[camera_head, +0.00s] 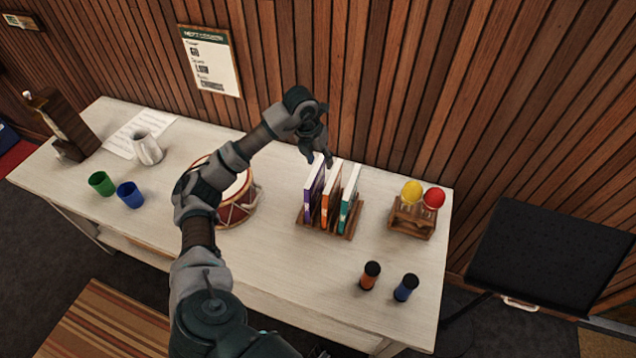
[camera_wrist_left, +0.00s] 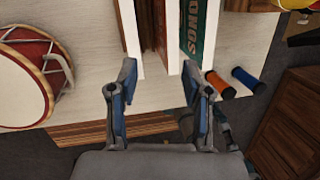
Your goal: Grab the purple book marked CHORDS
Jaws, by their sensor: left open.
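The purple book (camera_head: 314,190) stands upright at the left end of a wooden rack (camera_head: 344,232), beside an orange book (camera_head: 331,198) and a teal book (camera_head: 349,205). The lettering on the purple cover is too small to read. My left gripper (camera_head: 320,152) is open, just above the far top ends of the purple and orange books. In the left wrist view its spread fingers (camera_wrist_left: 160,78) are empty, near the ends of two books. My right gripper is not seen.
A drum (camera_head: 238,205) sits left of the rack, partly behind my left arm. A wooden stand (camera_head: 412,222) with yellow and red maracas is on the right. Orange (camera_head: 370,275) and blue (camera_head: 405,288) cylinders stand in front. The slatted wall is close behind.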

